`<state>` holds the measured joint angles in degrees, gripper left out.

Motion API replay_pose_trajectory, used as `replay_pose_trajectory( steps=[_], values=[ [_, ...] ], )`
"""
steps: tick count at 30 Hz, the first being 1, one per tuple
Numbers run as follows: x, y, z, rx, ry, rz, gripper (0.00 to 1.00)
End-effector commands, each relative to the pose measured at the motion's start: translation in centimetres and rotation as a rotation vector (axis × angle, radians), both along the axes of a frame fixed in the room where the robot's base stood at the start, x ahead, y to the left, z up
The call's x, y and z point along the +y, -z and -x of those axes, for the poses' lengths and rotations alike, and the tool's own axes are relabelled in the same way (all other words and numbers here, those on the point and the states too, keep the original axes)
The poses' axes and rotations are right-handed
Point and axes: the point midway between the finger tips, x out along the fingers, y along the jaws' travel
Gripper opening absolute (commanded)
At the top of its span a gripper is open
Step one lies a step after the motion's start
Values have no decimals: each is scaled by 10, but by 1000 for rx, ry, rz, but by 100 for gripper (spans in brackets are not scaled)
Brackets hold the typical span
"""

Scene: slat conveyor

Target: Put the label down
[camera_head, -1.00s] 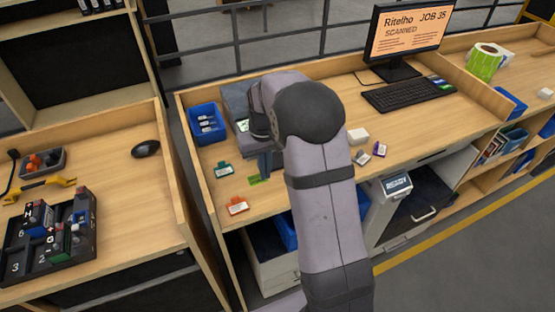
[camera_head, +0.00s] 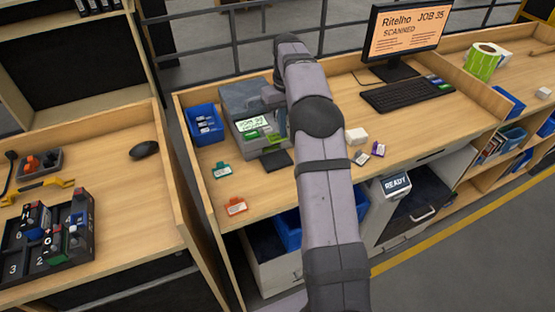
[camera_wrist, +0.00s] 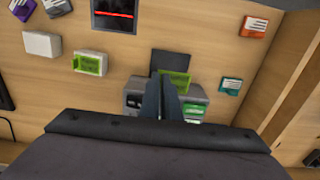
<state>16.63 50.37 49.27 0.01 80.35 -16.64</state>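A green-edged label (camera_wrist: 175,82) is at the tips of my gripper (camera_wrist: 168,88) in the wrist view. The two fingers are close together and appear shut on it. In the head view the label (camera_head: 273,138) shows in front of the grey printer (camera_head: 238,103). The arm hides most of my gripper there. Below the label is a dark plate (camera_head: 277,160) at the front of the printer.
A teal tag (camera_head: 222,170) and an orange tag (camera_head: 236,207) lie at the desk's left front. A blue bin (camera_head: 204,124) stands left of the printer. A white block (camera_head: 357,136) and a purple tag (camera_head: 379,149) lie right of the arm. The keyboard (camera_head: 408,94) is farther right.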

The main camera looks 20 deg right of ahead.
Motion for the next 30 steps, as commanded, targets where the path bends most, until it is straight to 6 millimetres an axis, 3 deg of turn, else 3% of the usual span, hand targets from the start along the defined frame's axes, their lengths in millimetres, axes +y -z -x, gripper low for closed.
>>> replay_pose_trajectory(
  steps=[13,23,30],
  values=[
    [1,53,1,3,0,-1,0],
    [1,66,1,2,0,-1,0],
    [1,92,1,2,0,-1,0]
  ],
)
